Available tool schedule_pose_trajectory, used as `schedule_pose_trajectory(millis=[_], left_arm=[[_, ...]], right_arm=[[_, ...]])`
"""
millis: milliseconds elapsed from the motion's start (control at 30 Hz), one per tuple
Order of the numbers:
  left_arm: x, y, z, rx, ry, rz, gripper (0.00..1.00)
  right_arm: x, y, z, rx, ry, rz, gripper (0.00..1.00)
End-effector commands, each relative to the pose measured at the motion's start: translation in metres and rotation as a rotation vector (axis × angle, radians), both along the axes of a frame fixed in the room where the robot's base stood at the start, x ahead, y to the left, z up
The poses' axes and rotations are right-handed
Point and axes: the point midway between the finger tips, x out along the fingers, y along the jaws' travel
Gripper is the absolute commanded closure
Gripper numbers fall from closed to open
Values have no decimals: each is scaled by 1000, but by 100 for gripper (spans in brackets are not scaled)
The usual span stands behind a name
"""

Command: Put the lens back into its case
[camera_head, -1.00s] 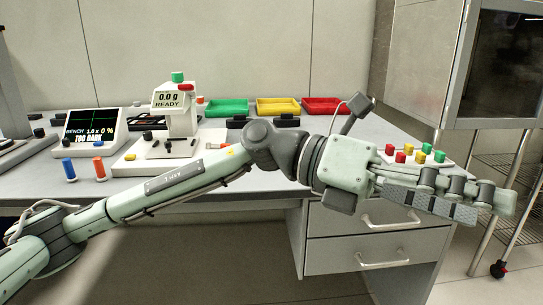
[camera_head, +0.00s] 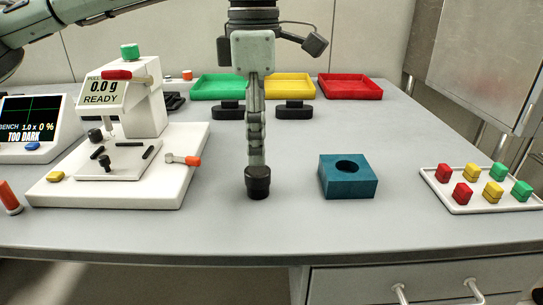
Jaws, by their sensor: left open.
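The lens (camera_head: 258,187), a short black cylinder, stands on the grey bench near the middle of the view. The case (camera_head: 347,183), a teal block with a round dark hole in its top, sits to the right of the lens; the hole looks empty. My left gripper (camera_head: 256,160) points straight down over the lens, its fingers seen edge-on and overlapping, their tips at the lens's top in the picture. It is open; whether the tips touch the lens I cannot tell. My right gripper is not in view.
A white bonding machine (camera_head: 140,105) stands at left, beside a display (camera_head: 38,128). Green (camera_head: 220,88), yellow (camera_head: 290,87) and red (camera_head: 350,88) trays line the back. A white tray (camera_head: 480,208) of coloured blocks is at right. Bench around the case is clear.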

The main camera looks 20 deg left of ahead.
Motion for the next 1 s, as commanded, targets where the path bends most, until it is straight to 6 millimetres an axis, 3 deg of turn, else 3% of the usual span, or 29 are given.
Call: schedule_pose_trajectory(millis=[167,700,967,1000], left_arm=[[0,3,-7,9,-1,3,38],[3,5,-74,6,-2,2,38],[3,5,-77,6,-2,2,38],[3,4,-77,5,-3,2,42]], right_arm=[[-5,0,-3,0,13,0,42],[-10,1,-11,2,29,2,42],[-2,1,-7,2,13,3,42],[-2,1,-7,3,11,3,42]])
